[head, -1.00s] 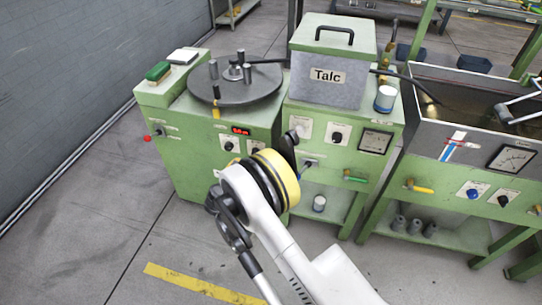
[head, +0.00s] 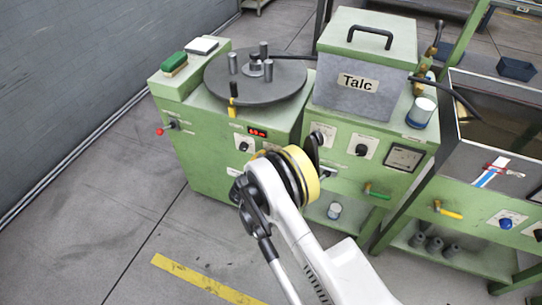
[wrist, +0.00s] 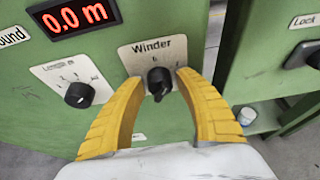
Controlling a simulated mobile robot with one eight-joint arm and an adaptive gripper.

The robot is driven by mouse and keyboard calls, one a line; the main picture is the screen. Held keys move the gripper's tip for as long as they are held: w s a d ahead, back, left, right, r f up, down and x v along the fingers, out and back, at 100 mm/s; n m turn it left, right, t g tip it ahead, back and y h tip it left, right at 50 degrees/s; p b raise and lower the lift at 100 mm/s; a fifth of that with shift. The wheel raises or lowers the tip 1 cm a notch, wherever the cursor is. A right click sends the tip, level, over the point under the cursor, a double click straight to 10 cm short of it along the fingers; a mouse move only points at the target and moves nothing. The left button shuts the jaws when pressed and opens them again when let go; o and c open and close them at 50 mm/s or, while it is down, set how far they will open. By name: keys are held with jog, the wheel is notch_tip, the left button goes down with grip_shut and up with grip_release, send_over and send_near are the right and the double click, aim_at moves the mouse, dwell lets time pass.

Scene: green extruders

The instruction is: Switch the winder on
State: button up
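The winder switch (wrist: 159,80) is a black knob on a white plate (wrist: 126,53) labelled "Winder", on the green front panel in the wrist view. The knob's lower end points down. My gripper (wrist: 160,77) has two yellow fingers, one on each side of the knob, with the knob between their tips. They are spread, with a narrow gap seeming to show on each side; contact cannot be told for sure. In the head view, my wrist covers the switch and the fingers. The winder machine (head: 190,115) is green with a dark round turntable (head: 290,82) on top.
A "Length" knob (wrist: 79,95) lies left of the switch, below a red display (wrist: 75,16) reading 0.0 m. A "Lock" knob (wrist: 314,60) is on the neighbouring green machine to the right. The grey Talc box (head: 345,98) stands on that machine. Floor at left is clear.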

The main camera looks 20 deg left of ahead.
grip_shut()
jog(key=shift+m+y, duration=0.3)
jog(key=shift+m, duration=0.1)
dwell(0.5)
jog(key=shift+m+y, duration=0.3)
jog(key=shift+m, duration=0.3)
jog(key=shift+m+t+y, duration=0.3)
jog(key=shift+m+y, duration=0.5)
jog(key=shift+m, duration=0.2)
jog(key=shift+o, duration=2.3)
grip_release()
